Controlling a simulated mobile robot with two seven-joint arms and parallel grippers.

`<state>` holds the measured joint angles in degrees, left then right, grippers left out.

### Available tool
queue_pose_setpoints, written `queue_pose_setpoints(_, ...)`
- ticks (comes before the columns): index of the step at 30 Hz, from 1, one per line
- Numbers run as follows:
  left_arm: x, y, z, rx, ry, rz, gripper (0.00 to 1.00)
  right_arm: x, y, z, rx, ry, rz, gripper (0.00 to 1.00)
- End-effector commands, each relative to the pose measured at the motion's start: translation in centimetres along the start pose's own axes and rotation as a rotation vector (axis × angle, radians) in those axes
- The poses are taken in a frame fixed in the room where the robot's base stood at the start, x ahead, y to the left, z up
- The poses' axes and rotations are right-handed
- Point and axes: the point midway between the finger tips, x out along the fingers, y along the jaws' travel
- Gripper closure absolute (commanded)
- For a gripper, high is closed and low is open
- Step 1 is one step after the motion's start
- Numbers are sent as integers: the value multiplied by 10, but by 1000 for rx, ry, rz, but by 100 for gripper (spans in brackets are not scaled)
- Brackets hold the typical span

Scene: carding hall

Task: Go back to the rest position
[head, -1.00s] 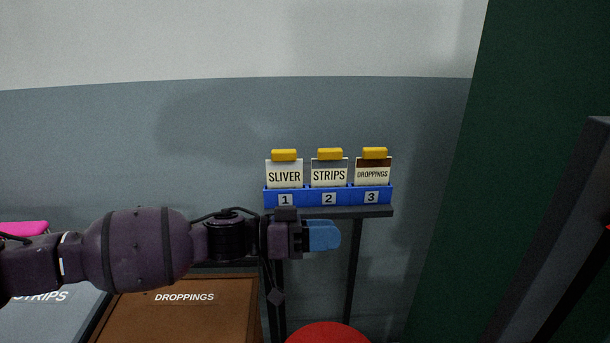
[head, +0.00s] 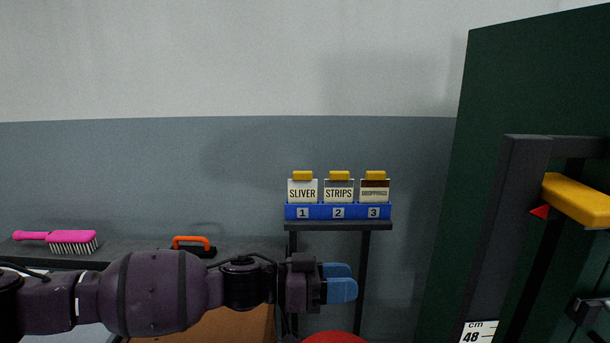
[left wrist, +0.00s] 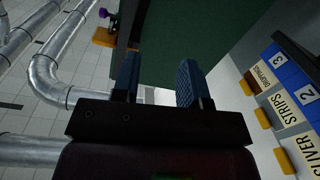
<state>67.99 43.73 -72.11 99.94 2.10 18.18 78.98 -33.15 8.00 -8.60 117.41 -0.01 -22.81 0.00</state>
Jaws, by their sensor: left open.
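My left gripper (head: 341,283) reaches in from the left in the head view, in front of and below the small stand. Its blue fingers are apart and empty, and they show with a gap between them in the left wrist view (left wrist: 158,82). A blue rack (head: 339,212) numbered 1, 2 and 3 sits on the stand. It holds the SLIVER card (head: 302,191), the STRIPS card (head: 339,191) and the DROPPINGS card (head: 375,192), each with a yellow top. My right gripper does not show.
A pink brush (head: 70,240) and an orange-handled tool (head: 193,242) lie on a dark shelf at left. A red round top (head: 334,338) is below my gripper. A dark green cabinet (head: 535,100) with a yellow handle (head: 577,199) stands at right. Silver pipes (left wrist: 50,75) show in the wrist view.

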Motion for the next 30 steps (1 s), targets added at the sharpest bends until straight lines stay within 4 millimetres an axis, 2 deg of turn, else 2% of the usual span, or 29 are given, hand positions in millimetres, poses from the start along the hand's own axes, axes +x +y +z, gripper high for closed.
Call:
queue_pose_setpoints(2, 1, -4, 1, 105, -7, -35, 60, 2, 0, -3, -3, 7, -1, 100)
queue_pose_setpoints(4, 2, -7, -7, 211, -4, -68, 60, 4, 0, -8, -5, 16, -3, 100)
queue_pose_setpoints(10, 14, -7, -44, 498, 41, -163, 60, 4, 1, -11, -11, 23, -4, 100)
queue_pose_setpoints(15, 14, -7, -52, 654, 86, -286, 60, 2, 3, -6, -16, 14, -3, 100)
queue_pose_setpoints(23, -12, -16, -33, 727, 104, -516, 60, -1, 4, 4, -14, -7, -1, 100)
queue_pose_setpoints(30, -57, -28, 8, 679, 61, -728, 60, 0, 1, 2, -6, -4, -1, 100)
